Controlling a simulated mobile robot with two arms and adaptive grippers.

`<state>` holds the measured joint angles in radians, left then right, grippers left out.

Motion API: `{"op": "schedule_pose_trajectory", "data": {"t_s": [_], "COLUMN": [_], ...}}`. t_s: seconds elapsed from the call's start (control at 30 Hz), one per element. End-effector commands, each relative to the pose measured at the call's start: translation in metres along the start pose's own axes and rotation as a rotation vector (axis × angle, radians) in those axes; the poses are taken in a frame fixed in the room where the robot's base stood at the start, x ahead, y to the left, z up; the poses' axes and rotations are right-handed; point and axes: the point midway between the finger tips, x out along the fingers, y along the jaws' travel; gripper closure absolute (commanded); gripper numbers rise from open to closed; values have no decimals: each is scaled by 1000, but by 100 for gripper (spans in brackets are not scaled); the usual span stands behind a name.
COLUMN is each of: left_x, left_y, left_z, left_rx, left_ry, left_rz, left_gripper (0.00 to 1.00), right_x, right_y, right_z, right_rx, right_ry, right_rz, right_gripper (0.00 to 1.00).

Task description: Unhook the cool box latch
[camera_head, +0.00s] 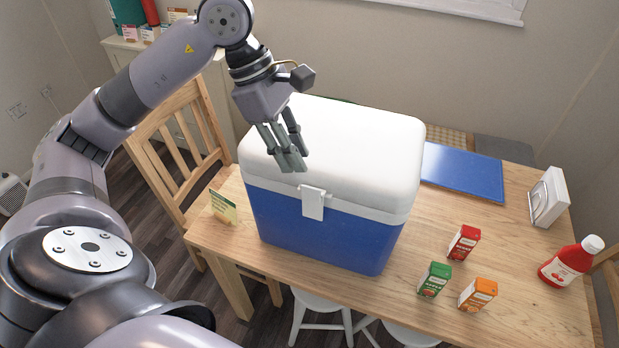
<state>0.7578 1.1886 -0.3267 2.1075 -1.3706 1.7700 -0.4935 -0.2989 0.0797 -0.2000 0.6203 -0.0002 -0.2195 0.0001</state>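A blue cool box (325,236) with a white lid (355,135) stands on the wooden table, its lid shut. A white latch (313,202) hangs over the seam on the box's front, lying flat against it. My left gripper (291,163) is in front of the lid's upper left part, above and slightly left of the latch, fingers pointing down. Its fingertips look close together, with nothing seen between them; whether they are fully shut is unclear. It is apart from the latch. My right gripper is not in view.
The table (400,297) holds a red carton (463,242), a green carton (434,279), an orange carton (478,294), a ketchup bottle (570,262), a napkin holder (547,197), a blue board (462,172) and a small card (223,207). A wooden chair (180,150) stands left.

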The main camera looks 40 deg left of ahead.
Motion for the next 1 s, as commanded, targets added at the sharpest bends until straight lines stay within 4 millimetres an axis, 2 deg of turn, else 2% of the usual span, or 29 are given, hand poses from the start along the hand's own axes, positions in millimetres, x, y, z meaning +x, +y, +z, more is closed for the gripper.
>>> {"op": "schedule_pose_trajectory", "data": {"t_s": [0.03, 0.2, 0.4, 0.77, 1.0], "left_x": [11, 43, 65, 71, 71], "left_y": [-2, -2, 0, 0, 0], "left_z": [0, 0, 1, 0, 0], "left_rx": [0, 1, 1, 2, 1], "left_ry": [1, 0, -1, -1, -1], "left_rz": [-6, -5, -1, 0, 0], "left_gripper": [76, 76, 76, 76, 91], "right_x": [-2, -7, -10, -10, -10], "right_y": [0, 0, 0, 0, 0], "right_z": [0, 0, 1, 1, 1], "right_rx": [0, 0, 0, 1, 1], "right_ry": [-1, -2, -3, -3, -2], "right_rz": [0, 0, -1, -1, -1], "right_gripper": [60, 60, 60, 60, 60]}}
